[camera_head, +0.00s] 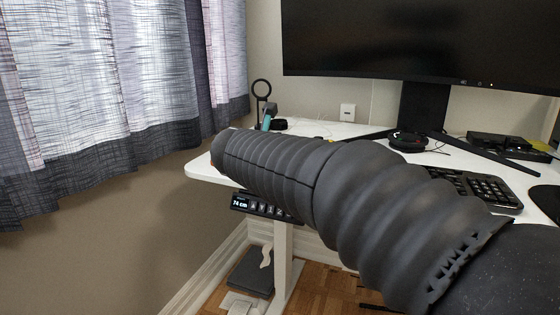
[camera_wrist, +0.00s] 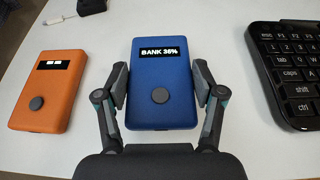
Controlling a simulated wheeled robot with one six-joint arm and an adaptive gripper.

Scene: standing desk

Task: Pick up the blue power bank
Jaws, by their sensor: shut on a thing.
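In the head view my arm hides the power bank and the gripper.
An orange power bank (camera_wrist: 48,88) lies to the left on the white desk (camera_wrist: 228,40). A black keyboard (camera_wrist: 290,70) is to the right; it also shows in the head view (camera_head: 490,190). A monitor (camera_head: 400,45) stands at the back. A curtain (camera_head: 100,90) hangs at the left.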

